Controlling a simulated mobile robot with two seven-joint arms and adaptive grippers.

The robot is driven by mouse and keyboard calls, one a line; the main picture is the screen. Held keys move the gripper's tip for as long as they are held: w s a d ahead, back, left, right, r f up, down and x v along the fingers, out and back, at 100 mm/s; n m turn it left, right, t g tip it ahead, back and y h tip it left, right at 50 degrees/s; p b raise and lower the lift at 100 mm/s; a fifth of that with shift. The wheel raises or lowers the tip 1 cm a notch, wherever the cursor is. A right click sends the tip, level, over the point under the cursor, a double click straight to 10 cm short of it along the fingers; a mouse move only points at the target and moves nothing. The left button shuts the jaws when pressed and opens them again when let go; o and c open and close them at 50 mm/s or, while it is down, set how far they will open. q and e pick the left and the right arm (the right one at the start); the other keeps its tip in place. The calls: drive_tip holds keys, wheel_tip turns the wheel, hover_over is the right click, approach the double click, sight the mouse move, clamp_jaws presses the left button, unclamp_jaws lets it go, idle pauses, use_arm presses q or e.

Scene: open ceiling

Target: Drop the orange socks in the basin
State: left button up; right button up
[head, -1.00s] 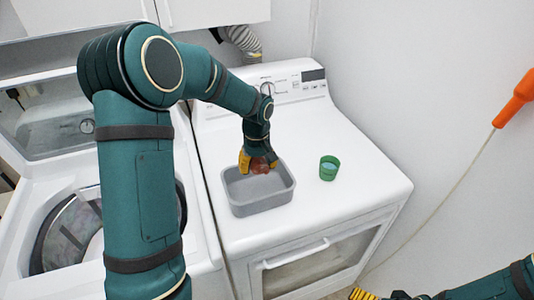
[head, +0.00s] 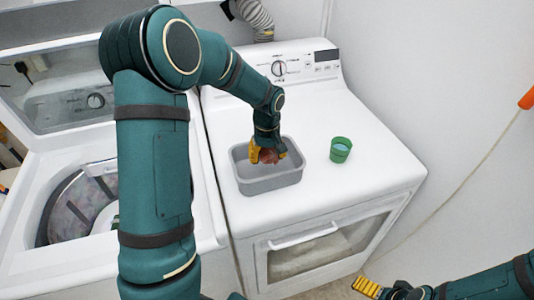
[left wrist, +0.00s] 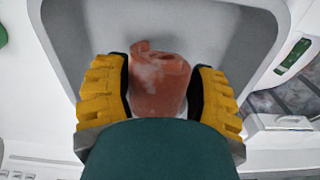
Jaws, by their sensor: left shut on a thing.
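The orange socks (head: 269,155) are a rolled, reddish-orange bundle held between the yellow fingers of my left gripper (head: 266,157). In the left wrist view the bundle (left wrist: 160,82) sits between the two fingers of the left gripper (left wrist: 160,95). The basin (head: 270,183) is a grey rectangular tub on top of the white dryer; its grey inside (left wrist: 225,35) lies beyond the bundle. The left gripper points down over the basin's opening, and part of the bundle is hidden by a finger. My right gripper (head: 367,287) is low at the right, away from the basin; its opening is unclear.
A green cup (head: 340,150) stands on the dryer (head: 365,180), right of the basin. A washer (head: 65,265) with its lid open is at the left, with cloth inside. An orange-handled item (head: 527,97) is by the right wall.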

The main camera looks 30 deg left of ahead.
use_arm(q)
drive_tip(key=o, duration=1.3)
drive_tip(key=shift+o, duration=0.2)
wheel_tip(320, 180, up, 12)
drive_tip(key=shift+r, duration=0.1)
